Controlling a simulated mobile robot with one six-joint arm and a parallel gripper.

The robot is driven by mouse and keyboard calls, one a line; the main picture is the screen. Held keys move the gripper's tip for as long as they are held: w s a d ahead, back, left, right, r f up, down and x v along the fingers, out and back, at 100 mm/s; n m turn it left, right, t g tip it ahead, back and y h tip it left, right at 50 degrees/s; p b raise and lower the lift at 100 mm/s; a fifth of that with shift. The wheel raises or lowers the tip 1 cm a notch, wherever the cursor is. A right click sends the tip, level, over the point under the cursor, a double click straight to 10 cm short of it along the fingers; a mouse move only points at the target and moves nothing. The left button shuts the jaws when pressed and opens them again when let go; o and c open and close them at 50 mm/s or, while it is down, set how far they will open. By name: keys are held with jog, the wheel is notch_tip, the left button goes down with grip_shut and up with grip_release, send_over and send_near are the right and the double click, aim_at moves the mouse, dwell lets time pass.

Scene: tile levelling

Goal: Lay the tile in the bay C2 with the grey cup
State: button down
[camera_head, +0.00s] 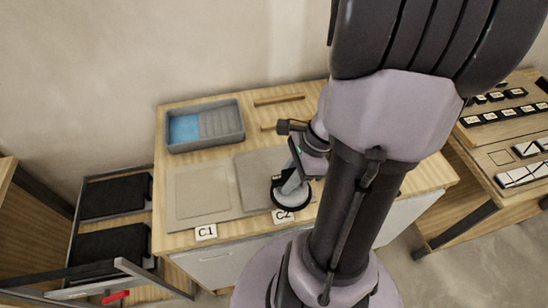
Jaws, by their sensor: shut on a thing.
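My gripper (303,166) is at the middle of the bench and is shut on the grey cup (289,184), a grey handle above a round black rim. The cup is upright over the front right part of bay C2, just behind the C2 label (283,216). I cannot tell whether its rim touches the surface below. A flat grey square (258,172) shows in bay C2; I cannot tell whether it is a tile or the bare bed. My arm hides the right side of the bay.
Bay C1 with a beige square (202,193) and C1 label (205,232) lies left. A grey tray with blue water (184,128) and wooden strips (280,99) are behind. A rack with black pads (112,246) stands left. Another table (500,152) holds small blocks at right.

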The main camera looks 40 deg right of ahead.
jog(key=s, duration=0.1)
jog(key=s+a, duration=0.1)
jog(key=s, duration=0.3)
jog(key=shift+a+r, duration=0.25)
jog(key=shift+r, duration=0.05)
jog(key=shift+s+r+p, duration=0.1)
jog(key=shift+s+p, duration=0.15)
jog(key=shift+p, duration=0.1)
notch_tip(320, 180, up, 7)
jog(key=p, duration=0.6)
send_over(301, 197)
jog(key=s+a, duration=0.2)
jog(key=shift+w+a, duration=0.15)
jog(key=shift+w, duration=0.05)
